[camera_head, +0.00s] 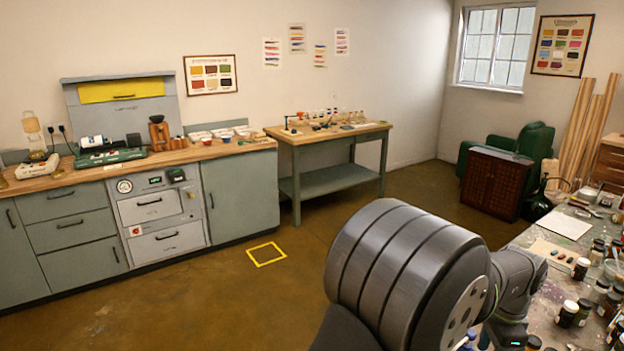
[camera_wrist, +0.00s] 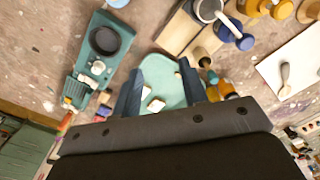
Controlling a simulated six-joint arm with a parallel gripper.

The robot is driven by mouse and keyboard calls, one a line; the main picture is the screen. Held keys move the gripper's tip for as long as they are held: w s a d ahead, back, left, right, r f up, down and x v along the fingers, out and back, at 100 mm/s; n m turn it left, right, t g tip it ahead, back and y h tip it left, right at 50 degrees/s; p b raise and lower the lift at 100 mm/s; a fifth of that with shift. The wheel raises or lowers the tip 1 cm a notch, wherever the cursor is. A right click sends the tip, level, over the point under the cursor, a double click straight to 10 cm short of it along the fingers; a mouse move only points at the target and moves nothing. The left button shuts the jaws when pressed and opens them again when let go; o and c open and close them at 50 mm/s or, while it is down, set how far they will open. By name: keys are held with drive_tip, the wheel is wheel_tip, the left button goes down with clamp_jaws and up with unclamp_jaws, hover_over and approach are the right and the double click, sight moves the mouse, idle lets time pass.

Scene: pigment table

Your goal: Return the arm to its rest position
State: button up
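In the wrist view my gripper (camera_wrist: 160,70) shows two blue fingers spread apart with nothing held between them. The fingers are over a pale teal dish (camera_wrist: 172,68) with small white pieces on it; I cannot tell whether they touch it. In the head view my dark arm fills the lower middle and reaches toward the paint-stained table (camera_head: 542,283) on the right. The gripper itself is hidden there.
In the wrist view a teal device with a dark round pan (camera_wrist: 105,40) lies left of the fingers. Small bottles (camera_wrist: 236,88) stand close to the right finger, and a white sheet (camera_wrist: 295,72) lies farther right. Several dark jars (camera_head: 568,313) crowd the table at right.

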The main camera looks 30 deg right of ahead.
drive_tip(key=shift+s+d+f+n, duration=0.1)
drive_tip(key=shift+d+f+n, duration=0.1)
drive_tip(key=shift+d+n, duration=0.65)
drive_tip(key=shift+d+f+n, duration=0.25)
drive_tip(key=shift+d+n, duration=0.15)
drive_tip(key=shift+n, duration=0.8)
drive_tip(key=shift+s+d+f+n, duration=0.1)
drive_tip(key=shift+d+f+n, duration=0.1)
drive_tip(key=shift+d+n, duration=0.65)
drive_tip(key=shift+a, duration=0.2)
